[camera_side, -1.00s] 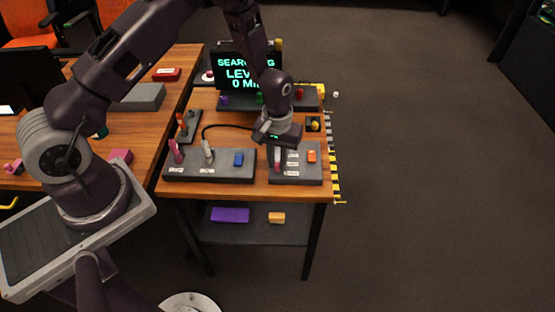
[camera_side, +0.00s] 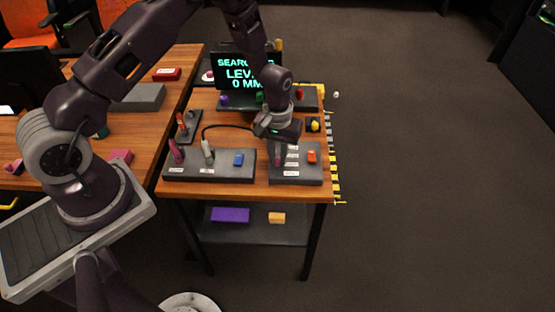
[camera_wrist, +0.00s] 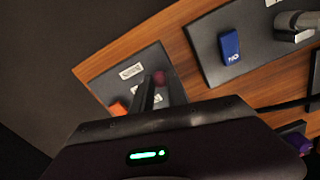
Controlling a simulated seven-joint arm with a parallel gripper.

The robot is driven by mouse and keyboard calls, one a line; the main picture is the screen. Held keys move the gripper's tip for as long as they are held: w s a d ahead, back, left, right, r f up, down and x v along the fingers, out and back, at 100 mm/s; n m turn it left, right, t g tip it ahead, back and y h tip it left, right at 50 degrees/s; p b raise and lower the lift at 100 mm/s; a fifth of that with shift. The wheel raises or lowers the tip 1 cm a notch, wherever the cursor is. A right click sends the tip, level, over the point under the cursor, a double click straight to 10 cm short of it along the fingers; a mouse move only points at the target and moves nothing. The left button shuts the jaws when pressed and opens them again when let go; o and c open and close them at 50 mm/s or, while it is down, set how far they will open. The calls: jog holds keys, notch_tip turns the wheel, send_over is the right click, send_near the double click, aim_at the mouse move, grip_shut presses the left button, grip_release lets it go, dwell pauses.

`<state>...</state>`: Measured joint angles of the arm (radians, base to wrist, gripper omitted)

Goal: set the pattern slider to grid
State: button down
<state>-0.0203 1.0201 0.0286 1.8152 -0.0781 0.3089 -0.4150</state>
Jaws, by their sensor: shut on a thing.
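The pattern slider has a dark pink knob (camera_side: 278,160) on the left part of the grey front-right panel (camera_side: 312,178). White labels (camera_side: 292,164) stand in a column beside it; their words are too small to read. My gripper (camera_side: 278,150) comes down over the panel and is shut on the slider knob. In the wrist view the narrow fingers (camera_wrist: 149,92) reach to the dark pink knob (camera_wrist: 159,77), and my gripper's body hides much of the panel. Which label the knob stands at is not clear.
An orange switch (camera_side: 311,156) stands right of the labels. The front-left panel (camera_side: 220,174) holds a pink lever, a grey lever and a blue switch (camera_side: 239,159). A yellow knob (camera_side: 315,124) is at right.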

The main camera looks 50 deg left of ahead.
aim_at(278, 147)
jog(key=shift+w+a, duration=1.15)
jog(key=shift+w, duration=0.05)
jog(key=c, duration=1.3)
grip_release()
